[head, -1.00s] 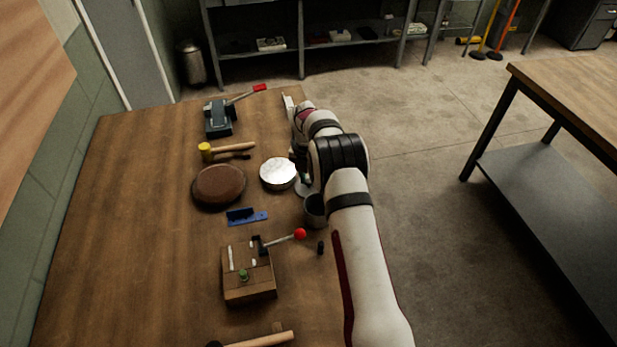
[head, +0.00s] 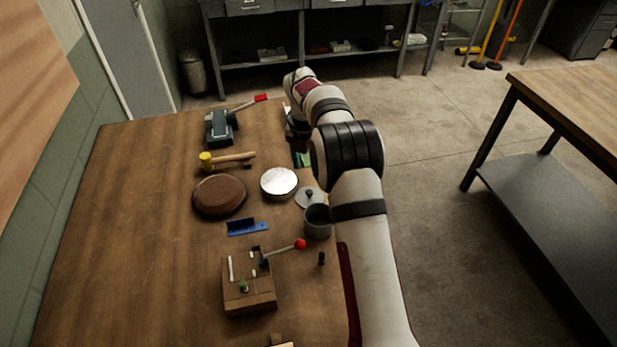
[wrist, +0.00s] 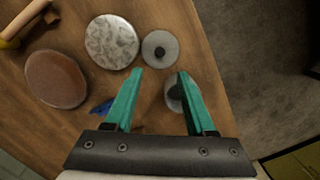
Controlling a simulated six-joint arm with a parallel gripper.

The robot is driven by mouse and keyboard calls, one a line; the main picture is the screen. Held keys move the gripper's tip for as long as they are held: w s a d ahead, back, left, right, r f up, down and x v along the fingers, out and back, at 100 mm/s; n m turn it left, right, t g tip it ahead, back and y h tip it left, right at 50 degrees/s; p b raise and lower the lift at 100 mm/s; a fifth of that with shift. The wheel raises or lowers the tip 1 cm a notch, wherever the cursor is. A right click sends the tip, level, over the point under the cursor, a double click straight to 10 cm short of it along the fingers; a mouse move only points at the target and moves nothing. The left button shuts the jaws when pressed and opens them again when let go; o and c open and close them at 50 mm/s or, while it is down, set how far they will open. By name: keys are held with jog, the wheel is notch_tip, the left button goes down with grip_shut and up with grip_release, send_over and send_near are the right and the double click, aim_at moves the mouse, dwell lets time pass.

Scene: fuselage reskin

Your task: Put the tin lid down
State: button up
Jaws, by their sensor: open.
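The tin lid (head: 309,197) is a flat grey disc with a dark knob, lying knob up on the bench between the silver round plate and the tin. In the wrist view the lid (wrist: 160,48) is just beyond my fingertips, with nothing holding it. The open grey tin (head: 318,220) stands beside the lid; in the wrist view it is partly behind my right finger. My gripper (wrist: 161,73) has its two teal fingers spread and empty, above the bench. In the head view my arm hides most of the gripper.
A silver round plate (head: 279,183) and brown leather pad (head: 219,195) lie left of the lid. A yellow-headed mallet (head: 230,159), blue bracket (head: 246,227) and wooden block with red-knobbed lever (head: 249,290) are nearby. The bench's left side is clear.

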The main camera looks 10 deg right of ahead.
jog(key=s+a+r+m+y, duration=0.1)
jog(key=s+a+r+m, duration=0.1)
jog(key=s+r+m, duration=0.7)
jog(key=s+a+r+m, duration=0.3)
jog(key=s+r+m, duration=0.1)
jog(key=s+m, duration=0.75)
jog(key=s+a+f+m, duration=0.1)
jog(key=s+m, duration=0.6)
jog(key=s, duration=0.3)
jog(key=s+a+f+m+g+y, duration=0.1)
jog(key=s+f+m, duration=0.1)
jog(key=s+m, duration=0.5)
jog(key=s, duration=0.4)
jog(key=shift+s+a+f+y, duration=0.25)
jog(key=shift+a+y, duration=0.05)
jog(key=shift+a, duration=0.05)
